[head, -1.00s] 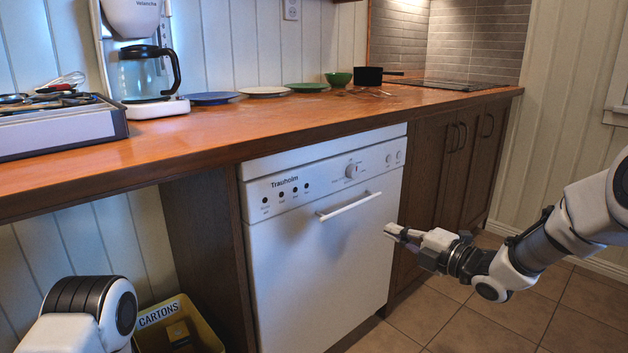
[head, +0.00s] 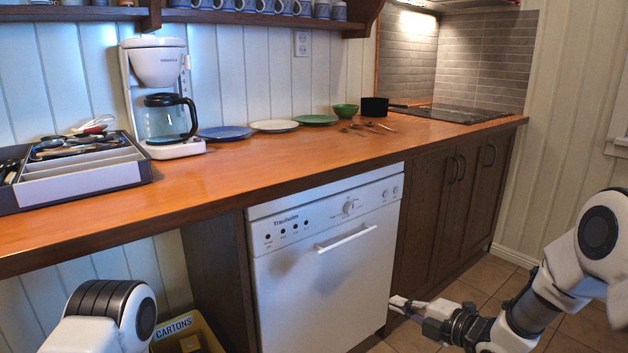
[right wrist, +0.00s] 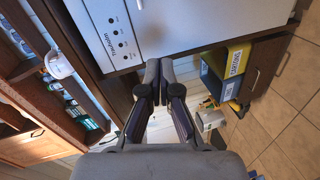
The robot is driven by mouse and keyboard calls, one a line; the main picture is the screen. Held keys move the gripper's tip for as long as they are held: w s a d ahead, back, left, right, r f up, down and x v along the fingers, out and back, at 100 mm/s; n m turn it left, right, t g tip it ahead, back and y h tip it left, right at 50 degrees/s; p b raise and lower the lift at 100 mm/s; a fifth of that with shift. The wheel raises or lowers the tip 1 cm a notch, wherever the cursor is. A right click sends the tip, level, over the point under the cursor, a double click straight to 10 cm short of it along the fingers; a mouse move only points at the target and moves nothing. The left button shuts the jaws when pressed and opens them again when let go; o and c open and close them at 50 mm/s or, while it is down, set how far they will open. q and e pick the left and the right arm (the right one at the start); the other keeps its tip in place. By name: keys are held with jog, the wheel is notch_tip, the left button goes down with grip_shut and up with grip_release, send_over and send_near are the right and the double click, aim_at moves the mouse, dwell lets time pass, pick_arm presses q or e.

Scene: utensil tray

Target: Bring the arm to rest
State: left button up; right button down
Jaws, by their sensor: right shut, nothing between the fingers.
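My right gripper (head: 398,304) is in front of the white dishwasher (head: 325,280), below the counter's edge and clear of the worktop. In the right wrist view its fingers (right wrist: 152,85) are together, with nothing between them. My right arm comes in from the lower right. Part of my left arm (head: 110,315) shows at the lower left, but its gripper is not in view.
The wooden counter (head: 290,165) holds a utensil tray (head: 85,180), a coffee maker (head: 160,90), several plates, a green bowl (head: 346,111), a black pot (head: 374,107) and loose cutlery. A yellow cartons bin (head: 205,325) stands beneath. Tiled floor (head: 480,280) is open at right.

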pick_arm(q)
notch_tip(320, 180, up, 25)
jog(key=p, duration=2.2)
pick_arm(e)
jog(key=s+d+f+m+g+h, duration=0.1)
jog(key=s+d+m+g+h, duration=0.1)
jog(key=s+m, duration=0.6)
jog(key=s+d+f+m+g+h, duration=0.1)
jog(key=s+m+g+h, duration=0.3)
jog(key=s, duration=1.5)
jog(key=s+d+f+m+g+h, duration=0.1)
jog(key=s+d+m+g+h, duration=0.2)
jog(key=s+m, duration=1)
jog(key=g, duration=0.2)
jog(key=shift+s+d+f+g+h, duration=0.3)
jog(key=shift+d+g+h, duration=0.05)
jog(key=shift+g+h, duration=0.05)
pick_arm(q)
jog(key=shift+o, duration=0.2)
jog(key=shift+p, duration=0.3)
